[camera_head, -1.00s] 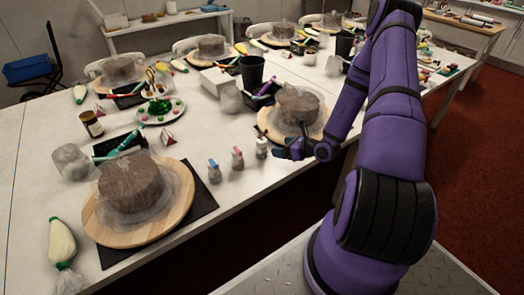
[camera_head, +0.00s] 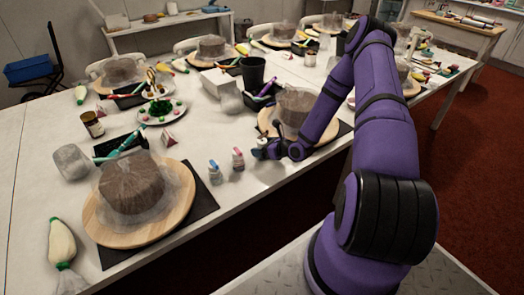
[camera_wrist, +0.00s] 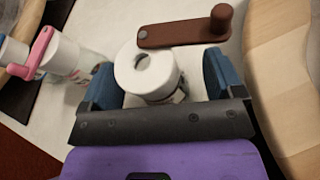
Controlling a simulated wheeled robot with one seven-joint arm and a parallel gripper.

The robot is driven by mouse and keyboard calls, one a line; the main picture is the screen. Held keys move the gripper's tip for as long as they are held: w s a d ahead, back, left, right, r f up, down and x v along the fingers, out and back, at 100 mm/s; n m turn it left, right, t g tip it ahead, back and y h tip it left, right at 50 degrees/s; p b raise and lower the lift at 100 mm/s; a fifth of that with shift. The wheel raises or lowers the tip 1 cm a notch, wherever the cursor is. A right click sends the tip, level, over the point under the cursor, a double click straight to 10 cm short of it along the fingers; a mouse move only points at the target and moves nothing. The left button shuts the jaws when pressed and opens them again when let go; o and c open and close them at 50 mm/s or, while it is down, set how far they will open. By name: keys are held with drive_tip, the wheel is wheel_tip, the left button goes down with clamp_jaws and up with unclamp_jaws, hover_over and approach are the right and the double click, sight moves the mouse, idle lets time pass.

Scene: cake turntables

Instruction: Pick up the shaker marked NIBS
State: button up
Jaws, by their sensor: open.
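My gripper (camera_head: 262,151) is low over the table at the front edge of a cake board. In the wrist view my gripper (camera_wrist: 163,80) is open, with blue fingers on either side of a white-topped shaker (camera_wrist: 150,72). The shaker stands between the fingers; I cannot tell whether they touch it. Its marking is hidden. A pink-topped shaker (camera_head: 238,158) stands just left of my gripper and shows in the wrist view (camera_wrist: 62,52). A blue-topped shaker (camera_head: 214,171) stands further left. No NIBS marking is readable on any of them.
A wrapped cake on a wooden board (camera_wrist: 285,70) lies close to the right of my gripper. Another wrapped cake (camera_head: 131,185) is on the left.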

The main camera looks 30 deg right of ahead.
drive_tip(key=shift+w, duration=0.15)
drive_tip(key=shift+c, duration=0.5)
drive_tip(key=c, duration=1)
